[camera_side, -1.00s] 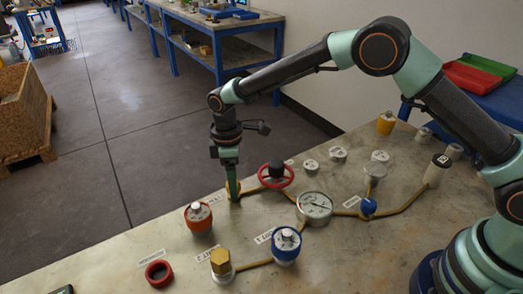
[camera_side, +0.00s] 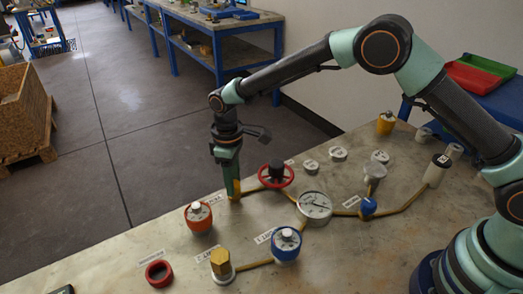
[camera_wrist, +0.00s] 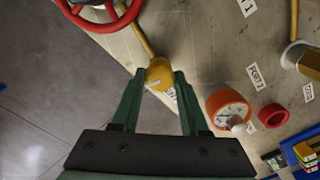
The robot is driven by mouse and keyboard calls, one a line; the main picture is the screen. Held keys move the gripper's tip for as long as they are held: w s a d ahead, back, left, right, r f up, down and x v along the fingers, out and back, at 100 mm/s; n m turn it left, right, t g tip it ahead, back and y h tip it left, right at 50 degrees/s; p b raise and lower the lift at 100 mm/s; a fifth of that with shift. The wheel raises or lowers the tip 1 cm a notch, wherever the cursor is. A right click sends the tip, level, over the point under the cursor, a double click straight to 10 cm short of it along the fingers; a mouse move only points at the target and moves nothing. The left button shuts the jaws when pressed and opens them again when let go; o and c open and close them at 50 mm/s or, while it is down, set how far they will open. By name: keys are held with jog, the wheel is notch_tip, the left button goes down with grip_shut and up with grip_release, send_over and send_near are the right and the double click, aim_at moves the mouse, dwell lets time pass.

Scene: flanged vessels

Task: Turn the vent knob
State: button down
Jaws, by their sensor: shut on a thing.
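The vent knob (camera_wrist: 159,72) is a small yellow knob with a white mark on its near side, at the end of a yellow pipe. In the wrist view it sits between the two green fingertips of my gripper (camera_wrist: 159,79), one on each side of it. In the side view my gripper (camera_side: 233,188) points straight down at the table edge, left of the red handwheel (camera_side: 276,175); there the fingers hide most of the knob. A white label beside the knob is partly covered by a finger, so I cannot read it all.
An orange gauge-topped vessel (camera_side: 198,216) stands close in front of my gripper. A white dial gauge (camera_side: 314,206), a blue vessel (camera_side: 286,244) and a brass hex fitting (camera_side: 220,262) stand nearby. A red ring (camera_side: 159,273) lies at front left. The table edge is close behind the knob.

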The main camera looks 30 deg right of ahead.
jog(key=m, duration=0.3)
jog(key=shift+w+d+r+m, duration=0.1)
jog(key=shift+w+m, duration=0.05)
jog(key=shift+m, duration=0.25)
jog(key=m, duration=0.3)
jog(key=shift+m, duration=0.3)
jog(key=m, duration=0.6)
jog(key=shift+m+t, duration=0.3)
jog(key=shift+t, duration=0.1)
jog(key=shift+c, duration=2.1)
grip_release()
